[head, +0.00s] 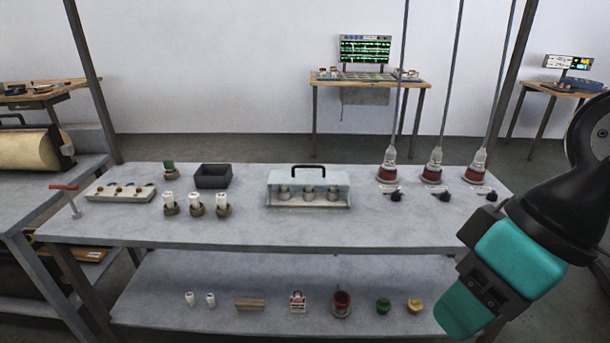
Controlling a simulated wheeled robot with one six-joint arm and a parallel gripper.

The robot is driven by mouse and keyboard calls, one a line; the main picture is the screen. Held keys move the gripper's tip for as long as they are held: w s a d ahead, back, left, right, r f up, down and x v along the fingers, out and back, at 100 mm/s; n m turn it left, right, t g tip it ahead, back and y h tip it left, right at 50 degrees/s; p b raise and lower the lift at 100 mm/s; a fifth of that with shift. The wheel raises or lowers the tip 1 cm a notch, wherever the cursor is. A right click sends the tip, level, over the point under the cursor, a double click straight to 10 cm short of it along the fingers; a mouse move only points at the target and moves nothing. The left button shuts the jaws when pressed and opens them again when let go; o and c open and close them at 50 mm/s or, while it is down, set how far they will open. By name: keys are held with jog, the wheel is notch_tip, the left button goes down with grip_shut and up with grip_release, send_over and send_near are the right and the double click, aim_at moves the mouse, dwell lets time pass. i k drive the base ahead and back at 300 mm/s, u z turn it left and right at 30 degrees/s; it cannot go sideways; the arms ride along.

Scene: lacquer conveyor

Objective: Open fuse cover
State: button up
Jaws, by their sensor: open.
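The fuse cover (285,180) is a clear box-like cover with a black handle (309,168) on top. It stands closed near the middle of the workbench, in the head view. Several dull round-topped parts show through its clear front. My gripper (482,287), teal and black, is at the lower right, in front of the workbench's right end. It is open and well apart from the cover. Its fingertips are hard to make out.
White fuses in holders (196,207), a black bin (213,176) and a switch strip (121,191) stand left of the cover. Red-based insulators (432,174) with rods and small black knobs stand right. The lower shelf (180,322) holds small parts. Bench space before the cover is clear.

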aim_at(309, 181)
jog(key=i, duration=1.1)
jog(key=u, duration=0.6)
